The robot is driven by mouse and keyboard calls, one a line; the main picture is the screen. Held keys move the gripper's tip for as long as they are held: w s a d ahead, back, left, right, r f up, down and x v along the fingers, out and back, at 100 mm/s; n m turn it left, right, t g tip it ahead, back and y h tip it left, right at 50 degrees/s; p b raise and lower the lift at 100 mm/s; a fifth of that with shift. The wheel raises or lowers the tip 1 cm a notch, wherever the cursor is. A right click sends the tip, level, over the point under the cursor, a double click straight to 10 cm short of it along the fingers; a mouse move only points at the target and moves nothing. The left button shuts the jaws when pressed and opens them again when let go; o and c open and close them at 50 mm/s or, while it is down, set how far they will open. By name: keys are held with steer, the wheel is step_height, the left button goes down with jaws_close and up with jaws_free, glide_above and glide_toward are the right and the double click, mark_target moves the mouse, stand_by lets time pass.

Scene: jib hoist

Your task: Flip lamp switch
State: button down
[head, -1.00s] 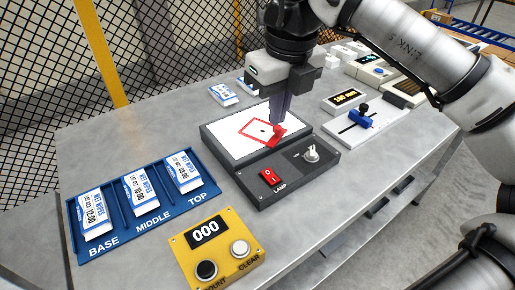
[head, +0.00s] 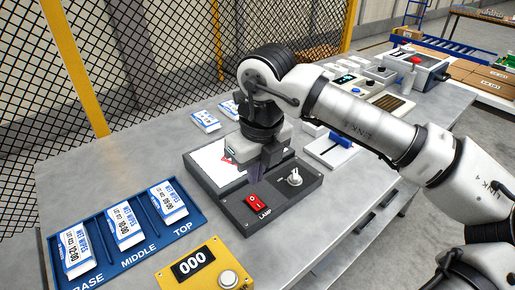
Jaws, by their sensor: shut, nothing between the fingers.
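The red lamp switch (head: 256,203) is a rocker marked LAMP on the front strip of a dark light box (head: 224,204) on the grey table. My gripper (head: 264,182) is shut and empty, pointing down just behind the switch. I cannot tell whether its fingertips touch the switch. The gripper hides much of the box's white panel (head: 206,158) and most of the red outline on it.
A silver knob (head: 295,178) stands right of the switch. A yellow counter box (head: 198,268) is in front, and a blue tray (head: 100,262) with several packets is at the left. A slider box with a blue handle (head: 341,141) stands behind right.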

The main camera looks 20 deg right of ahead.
mark_target(252, 198)
steer(key=f, duration=0.3)
steer(key=f+p, duration=0.1)
steer(key=f, duration=0.1)
steer(key=shift+w+a+f, duration=0.15)
steer(key=shift+w+f, duration=0.15)
steer(key=shift+w, duration=0.05)
steer(key=shift+f, duration=0.1)
